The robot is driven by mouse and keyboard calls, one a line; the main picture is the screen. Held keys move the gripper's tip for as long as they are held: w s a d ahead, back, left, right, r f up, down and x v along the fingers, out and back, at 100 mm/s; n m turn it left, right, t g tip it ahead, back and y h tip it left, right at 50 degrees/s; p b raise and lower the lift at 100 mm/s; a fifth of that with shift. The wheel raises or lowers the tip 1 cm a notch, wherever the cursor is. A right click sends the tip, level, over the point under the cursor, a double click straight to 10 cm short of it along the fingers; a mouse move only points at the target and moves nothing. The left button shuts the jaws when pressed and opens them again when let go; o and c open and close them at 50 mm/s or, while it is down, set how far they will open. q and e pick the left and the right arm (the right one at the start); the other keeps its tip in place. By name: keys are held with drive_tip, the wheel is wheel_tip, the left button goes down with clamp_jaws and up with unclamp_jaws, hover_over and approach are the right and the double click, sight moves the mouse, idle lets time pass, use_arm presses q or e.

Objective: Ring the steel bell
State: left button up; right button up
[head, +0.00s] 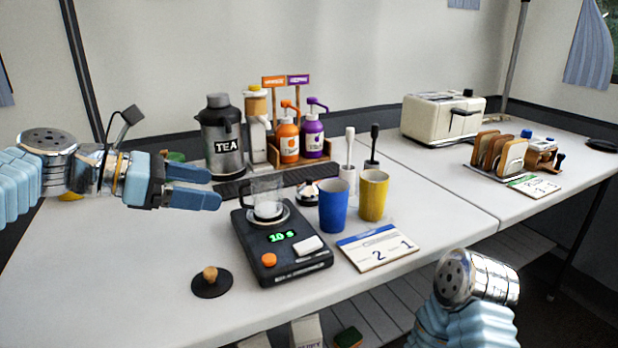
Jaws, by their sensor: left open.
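The steel bell (308,191) is a small shiny dome with a dark band. It sits on the table behind the blue cup (333,207), which hides part of it, and to the right of the glass jug on the black scale. My left gripper (212,189) comes in from the left, its two blue fingers apart and empty. It is left of the glass jug (266,194), clear of the bell, with the jug between them in the picture. My right arm shows at the lower right, but its gripper does not show.
The black scale (283,259) reads 10 s and carries the jug. A yellow cup (373,196) stands beside the blue one. A tea urn (221,141) and pump bottles (288,140) stand behind. A number card (377,248) and a round black tamper (211,285) lie in front.

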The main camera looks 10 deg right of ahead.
clamp_jaws()
idle(1.4)
